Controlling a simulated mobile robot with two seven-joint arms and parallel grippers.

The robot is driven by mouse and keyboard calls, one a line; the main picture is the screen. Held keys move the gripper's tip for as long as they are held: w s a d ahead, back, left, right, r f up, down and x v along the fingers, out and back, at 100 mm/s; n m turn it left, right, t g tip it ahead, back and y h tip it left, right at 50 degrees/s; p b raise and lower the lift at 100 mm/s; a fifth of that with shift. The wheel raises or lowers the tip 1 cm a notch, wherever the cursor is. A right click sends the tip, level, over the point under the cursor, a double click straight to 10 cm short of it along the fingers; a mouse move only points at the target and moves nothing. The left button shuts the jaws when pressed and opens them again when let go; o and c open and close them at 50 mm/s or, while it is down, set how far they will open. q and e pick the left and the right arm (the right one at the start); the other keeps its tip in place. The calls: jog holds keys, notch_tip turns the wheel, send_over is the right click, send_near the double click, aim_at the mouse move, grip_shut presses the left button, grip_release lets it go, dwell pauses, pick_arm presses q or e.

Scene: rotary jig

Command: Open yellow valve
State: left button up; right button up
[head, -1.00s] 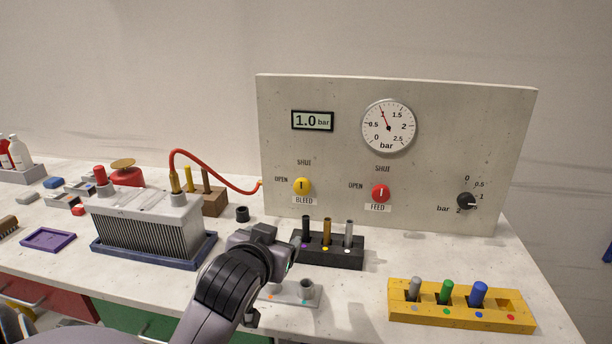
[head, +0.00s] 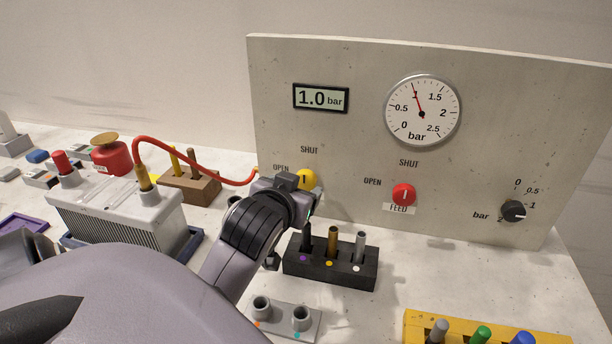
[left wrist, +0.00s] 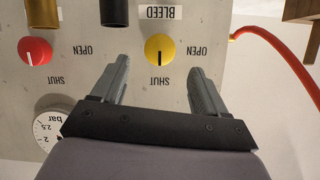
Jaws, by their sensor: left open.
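The yellow valve (head: 307,179), a round knob on the upright panel above the BLEED label, is partly hidden by my left gripper in the head view. In the left wrist view, which shows the panel upside down, the yellow valve (left wrist: 160,47) has its dark pointer mark turned to SHUT. My left gripper (left wrist: 160,64) is open and empty in front of the panel. Its two fingers stand apart, one on each side of the yellow valve as seen from the wrist. I cannot tell how much gap is left to the knob. My right gripper is not in view.
The red FEED valve (head: 403,194) sits right of the yellow one, pointing to SHUT. A black block (head: 330,273) with several pegs stands below the panel. A red hose (head: 205,174) runs to the panel's left edge. The digital display (head: 321,98) reads 1.0 bar.

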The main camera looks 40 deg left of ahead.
aim_at(304, 181)
pick_arm(q)
jog(key=shift+x, duration=3.2)
jog(key=c, duration=1.1)
